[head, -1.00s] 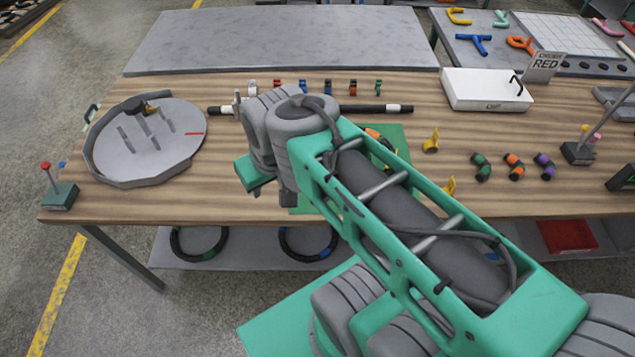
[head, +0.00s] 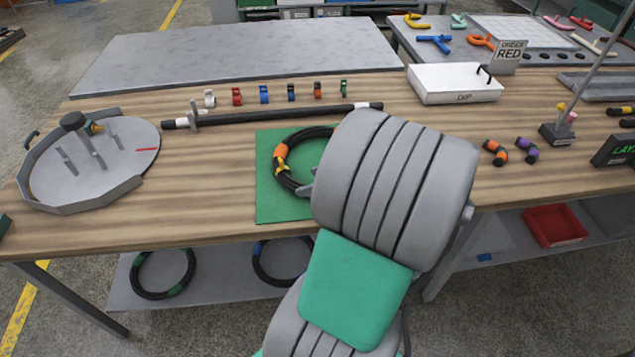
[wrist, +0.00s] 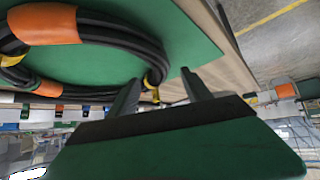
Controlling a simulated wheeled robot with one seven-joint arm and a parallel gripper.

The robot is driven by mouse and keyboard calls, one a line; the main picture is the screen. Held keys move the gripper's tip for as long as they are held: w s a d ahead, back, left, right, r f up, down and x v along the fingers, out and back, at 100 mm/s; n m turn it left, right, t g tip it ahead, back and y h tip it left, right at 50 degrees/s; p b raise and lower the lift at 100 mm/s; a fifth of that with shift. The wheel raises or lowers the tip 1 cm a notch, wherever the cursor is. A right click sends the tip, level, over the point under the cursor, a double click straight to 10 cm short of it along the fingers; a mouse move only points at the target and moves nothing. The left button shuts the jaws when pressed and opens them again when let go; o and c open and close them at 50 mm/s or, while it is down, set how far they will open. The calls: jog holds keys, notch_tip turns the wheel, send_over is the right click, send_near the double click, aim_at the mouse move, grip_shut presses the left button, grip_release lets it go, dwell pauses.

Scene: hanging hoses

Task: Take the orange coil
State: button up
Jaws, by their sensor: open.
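The orange coil (head: 282,152) is a black hose ring with orange tape and a yellow tie. It lies on the green mat (head: 285,204) on the wooden table. My arm covers its right part in the head view. In the wrist view the coil (wrist: 115,30) fills the upper left, its orange tape close to the camera. My gripper (wrist: 160,78) is open. Its two fingers point at the coil's near right bend, which shows between them in the picture. I cannot tell whether they touch it.
A grey round fixture (head: 100,175) with pegs stands at the left. A black bar (head: 270,116) and several coloured clips lie behind the mat. A white box (head: 455,85) stands at the back right. More coils, including one with green tape (head: 162,274), are on the lower shelf.

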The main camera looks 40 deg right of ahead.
aim_at(301, 185)
jog(key=x, duration=0.5)
jog(key=shift+w+a+f, duration=0.1)
jog(key=shift+w+f, duration=0.05)
jog(key=shift+f, duration=0.05)
grip_shut()
dwell(0.3)
dwell(0.8)
jog(key=c, duration=0.7)
grip_release()
grip_shut()
